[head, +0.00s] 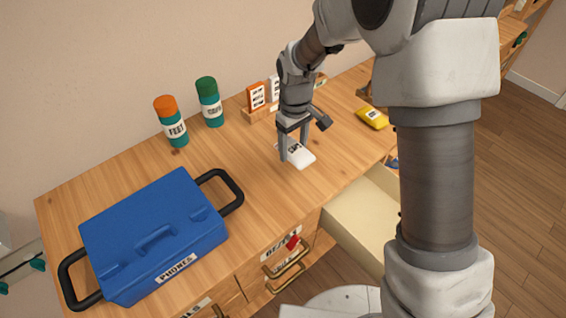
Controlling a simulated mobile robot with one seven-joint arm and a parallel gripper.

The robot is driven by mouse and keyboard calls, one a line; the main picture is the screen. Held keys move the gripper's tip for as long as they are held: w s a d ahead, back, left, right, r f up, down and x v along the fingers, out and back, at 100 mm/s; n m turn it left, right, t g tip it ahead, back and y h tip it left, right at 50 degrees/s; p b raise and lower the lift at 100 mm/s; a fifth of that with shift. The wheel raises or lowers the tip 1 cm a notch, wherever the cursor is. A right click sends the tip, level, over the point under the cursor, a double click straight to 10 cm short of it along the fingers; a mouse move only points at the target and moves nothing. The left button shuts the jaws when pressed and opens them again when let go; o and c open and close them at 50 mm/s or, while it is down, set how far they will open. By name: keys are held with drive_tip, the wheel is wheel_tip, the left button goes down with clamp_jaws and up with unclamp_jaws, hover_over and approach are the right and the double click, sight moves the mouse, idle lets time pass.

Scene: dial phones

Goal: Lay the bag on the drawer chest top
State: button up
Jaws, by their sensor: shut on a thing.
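A small white bag (300,155) with dark print is on or just above the wooden drawer chest top (245,160), right of the middle. My gripper (291,151) points down at the bag and is shut on it. I cannot tell whether the bag touches the wood. A yellow bag (373,118) lies on the top further right, apart from my gripper.
A blue case (155,235) labelled PHONES fills the left of the top. An orange-capped bottle (171,122) and a green-capped bottle (209,102) stand at the back, beside a wooden holder with cards (257,97). An open drawer (362,215) juts out in front.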

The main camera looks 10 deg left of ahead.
sight(285, 171)
drive_tip(key=shift+s+a+f, duration=0.6)
drive_tip(key=shift+a+f, duration=0.2)
drive_tip(key=shift+a, duration=0.15)
drive_tip(key=shift+f+b, duration=0.3)
drive_tip(key=shift+f, duration=1.55)
drive_tip(key=shift+f, duration=0.1)
drive_tip(key=shift+f, duration=0.15)
drive_tip(key=o, duration=1.4)
drive_tip(key=shift+c, duration=0.2)
wheel_tip(285, 171, up, 13)
drive_tip(key=shift+d+f+p, duration=0.1)
drive_tip(key=shift+f+p, duration=0.1)
drive_tip(key=shift+p, duration=0.6)
